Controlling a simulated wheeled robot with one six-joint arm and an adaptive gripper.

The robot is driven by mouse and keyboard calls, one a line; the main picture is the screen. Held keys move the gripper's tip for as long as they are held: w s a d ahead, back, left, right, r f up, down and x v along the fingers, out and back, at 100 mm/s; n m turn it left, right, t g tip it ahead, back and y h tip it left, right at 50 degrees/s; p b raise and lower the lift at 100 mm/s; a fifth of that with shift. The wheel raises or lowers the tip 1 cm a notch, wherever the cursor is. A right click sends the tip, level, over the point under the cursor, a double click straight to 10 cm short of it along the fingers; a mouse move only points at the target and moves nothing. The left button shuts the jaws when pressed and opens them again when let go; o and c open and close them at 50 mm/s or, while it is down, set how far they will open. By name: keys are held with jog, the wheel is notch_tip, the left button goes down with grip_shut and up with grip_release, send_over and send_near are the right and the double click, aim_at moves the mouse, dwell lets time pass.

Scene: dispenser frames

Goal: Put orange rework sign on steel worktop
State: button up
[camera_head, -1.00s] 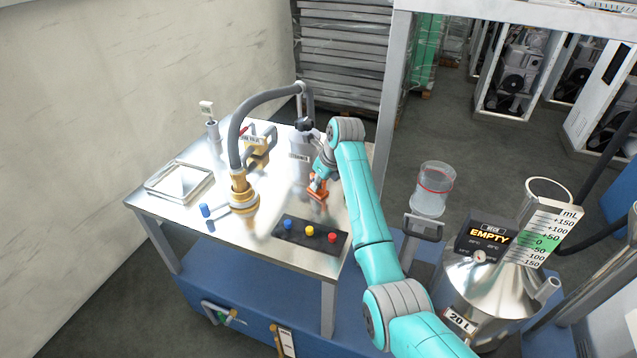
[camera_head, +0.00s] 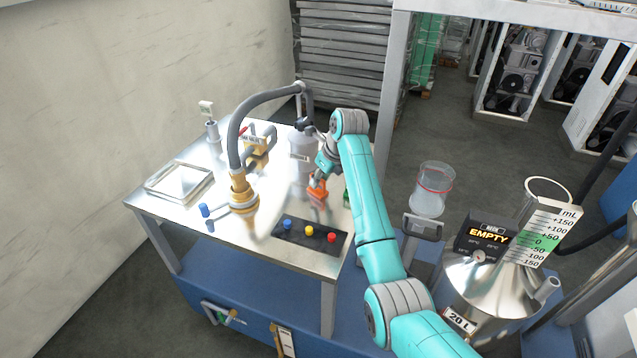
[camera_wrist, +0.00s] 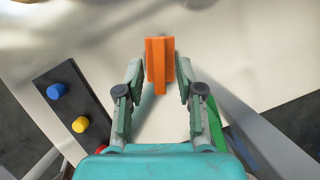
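The orange sign (camera_head: 317,189) is on the steel worktop (camera_head: 275,215), near the grey bottle and behind the black button panel. In the wrist view the orange sign (camera_wrist: 160,62) shows as a block with a raised rib, between and just ahead of the fingertips. My gripper (camera_wrist: 160,72) is open, with a narrow gap on each side of the sign. In the head view my gripper (camera_head: 322,170) is just above the sign, and the arm partly hides the area to its right.
The button panel (camera_head: 310,235) has blue, yellow and red buttons. A brass nozzle with a hose (camera_head: 240,190) stands to the left, a grey bottle (camera_head: 301,150) behind. A green piece (camera_head: 346,198) is beside my arm. A shallow tray (camera_head: 180,182) lies at the left.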

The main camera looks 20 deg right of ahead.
jog(key=v, duration=0.9)
jog(key=shift+r, duration=0.2)
jog(key=shift+s, duration=0.1)
